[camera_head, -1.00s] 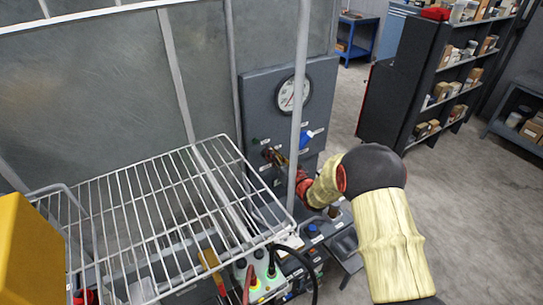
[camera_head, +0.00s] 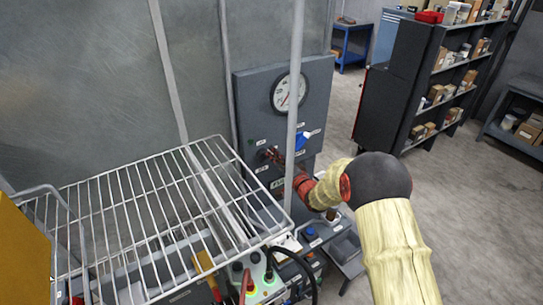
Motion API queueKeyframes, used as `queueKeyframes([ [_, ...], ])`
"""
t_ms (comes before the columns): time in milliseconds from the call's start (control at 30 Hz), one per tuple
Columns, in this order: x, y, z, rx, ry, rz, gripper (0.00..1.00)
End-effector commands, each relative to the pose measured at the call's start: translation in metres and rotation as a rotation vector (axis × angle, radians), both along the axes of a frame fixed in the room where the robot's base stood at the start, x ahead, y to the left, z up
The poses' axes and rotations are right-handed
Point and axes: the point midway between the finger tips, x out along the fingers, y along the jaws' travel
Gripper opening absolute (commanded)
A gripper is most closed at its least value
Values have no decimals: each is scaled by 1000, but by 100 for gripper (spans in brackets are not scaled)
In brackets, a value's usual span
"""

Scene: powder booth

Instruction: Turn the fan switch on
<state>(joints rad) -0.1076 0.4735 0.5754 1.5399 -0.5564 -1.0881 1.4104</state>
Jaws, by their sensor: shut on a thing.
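The grey control panel (camera_head: 250,98) stands at the back of the booth, with a round white gauge (camera_head: 289,92) at its top. Small labelled controls sit below the gauge, with a blue handle (camera_head: 303,139) on the right.
A wire rack (camera_head: 150,200) fills the lower left, close to my arm. A thin upright post (camera_head: 294,110) stands in front of the panel. A box with cables and green lights (camera_head: 260,285) is below. Dark shelving (camera_head: 430,85) stands at the right, with open floor before it.

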Motion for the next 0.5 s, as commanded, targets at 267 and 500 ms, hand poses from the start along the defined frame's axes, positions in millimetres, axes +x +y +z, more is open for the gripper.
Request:
queueKeyframes([
  [267,1,-2,-6,191,128,-1,0],
  [500,2,-3,-9,307,207,-1,0],
])
